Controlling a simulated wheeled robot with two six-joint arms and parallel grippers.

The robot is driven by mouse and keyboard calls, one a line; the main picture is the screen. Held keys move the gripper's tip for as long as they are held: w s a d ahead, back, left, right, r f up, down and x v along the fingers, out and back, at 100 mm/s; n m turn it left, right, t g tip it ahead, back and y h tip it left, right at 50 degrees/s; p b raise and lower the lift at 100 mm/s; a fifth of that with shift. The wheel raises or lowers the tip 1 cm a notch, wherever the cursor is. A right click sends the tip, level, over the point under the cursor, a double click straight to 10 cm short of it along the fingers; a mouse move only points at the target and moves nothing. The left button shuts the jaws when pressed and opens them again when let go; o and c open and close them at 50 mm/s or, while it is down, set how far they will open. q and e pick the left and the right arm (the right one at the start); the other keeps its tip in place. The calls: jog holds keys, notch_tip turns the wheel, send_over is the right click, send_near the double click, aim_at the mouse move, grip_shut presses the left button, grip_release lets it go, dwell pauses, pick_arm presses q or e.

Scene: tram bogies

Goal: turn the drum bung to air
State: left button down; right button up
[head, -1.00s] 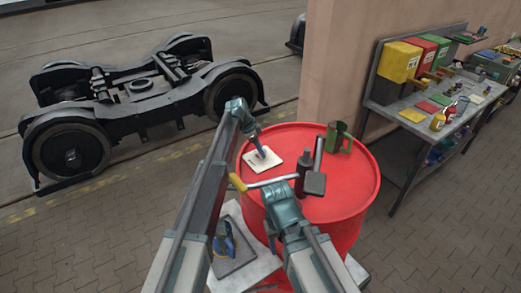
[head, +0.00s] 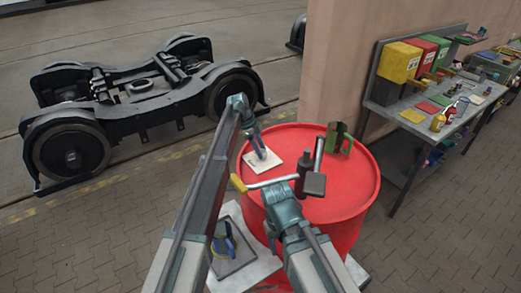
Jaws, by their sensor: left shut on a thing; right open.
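A red drum (head: 345,197) stands upright in the middle of the head view. A flat white card (head: 264,167) is at the left of its top. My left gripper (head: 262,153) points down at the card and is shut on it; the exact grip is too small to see. A dark upright fitting (head: 303,178) stands on the drum top. A metal bar with a yellow end (head: 238,183) reaches left from beside it. My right gripper (head: 284,196) is open, just below the bar at the drum's near side. I cannot make out the bung itself.
A grey tray (head: 238,262) with a blue and yellow tool lies below left. A cluttered workbench (head: 400,107) is at the right. A bogie (head: 140,100) stands behind left.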

pick_arm(q)
jog(key=shift+c, duration=1.5)
grip_release()
jog(key=shift+r, duration=0.1)
jog(key=p+v, duration=1.2)
jog(key=v, duration=0.1)
jog(key=shift+a+r+p, duration=0.15)
jog(key=shift+r+p, duration=0.15)
jog(key=shift+p, duration=0.1)
jog(key=shift+f, duration=0.1)
